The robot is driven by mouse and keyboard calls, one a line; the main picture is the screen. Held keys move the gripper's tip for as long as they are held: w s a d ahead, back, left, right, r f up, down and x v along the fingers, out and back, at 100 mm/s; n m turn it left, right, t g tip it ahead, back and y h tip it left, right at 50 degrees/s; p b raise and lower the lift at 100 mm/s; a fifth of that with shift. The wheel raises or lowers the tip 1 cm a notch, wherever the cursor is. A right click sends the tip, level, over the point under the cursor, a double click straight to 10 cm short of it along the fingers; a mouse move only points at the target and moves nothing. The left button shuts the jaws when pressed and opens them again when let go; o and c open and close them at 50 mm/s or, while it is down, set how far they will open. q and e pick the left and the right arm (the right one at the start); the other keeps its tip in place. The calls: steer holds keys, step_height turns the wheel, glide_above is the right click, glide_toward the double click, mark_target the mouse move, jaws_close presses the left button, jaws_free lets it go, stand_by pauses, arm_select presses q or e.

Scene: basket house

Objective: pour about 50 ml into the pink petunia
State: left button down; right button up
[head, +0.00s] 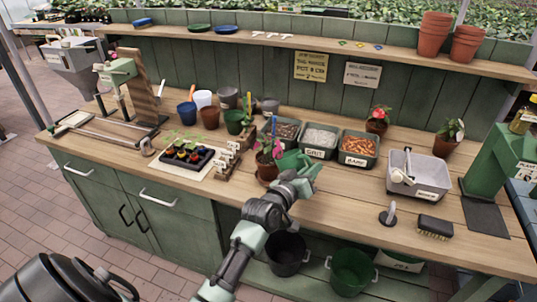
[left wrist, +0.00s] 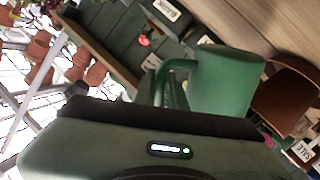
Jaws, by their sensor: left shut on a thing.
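My left gripper (head: 301,184) is shut on a green watering can (head: 289,160) above the front of the bench. In the left wrist view the can (left wrist: 226,85) shows large, with its handle running down into the jaws. Just left of the can in the head view is a plant with pink flowers (head: 277,150) in a terracotta pot (head: 267,172). In the left wrist view a brown pot (left wrist: 287,92) shows beside the can. My gripper hides part of the can; its spout and any water are not clear. My right gripper is not in view.
Behind the can stand bins labelled grit (head: 319,141) and bark (head: 359,149). A seedling tray (head: 187,157) lies to the left. A red-flowered pot (head: 377,123), a grey tub (head: 420,178) and a brush (head: 435,226) are to the right.

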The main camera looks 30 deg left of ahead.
arm_select(q)
steer(key=shift+w+a+r+n+p, duration=0.15)
steer(key=shift+a+r+n+p, duration=0.35)
steer(key=shift+r, duration=0.45)
steer(key=shift+a+r, duration=0.15)
steer(key=shift+w+a+r+n+g+p, duration=0.15)
steer(key=shift+a+r+n+p, duration=0.2)
steer(key=shift+r+n, duration=0.2)
steer(key=shift+a+r+n+g+p, duration=0.15)
steer(key=shift+a+r+n+p, duration=0.05)
steer(key=shift+r+n+p, duration=0.3)
steer(key=shift+a+r+n+h, duration=0.3)
steer(key=shift+r+n+h, duration=0.05)
steer(key=shift+r+h, duration=0.1)
stand_by(1.1)
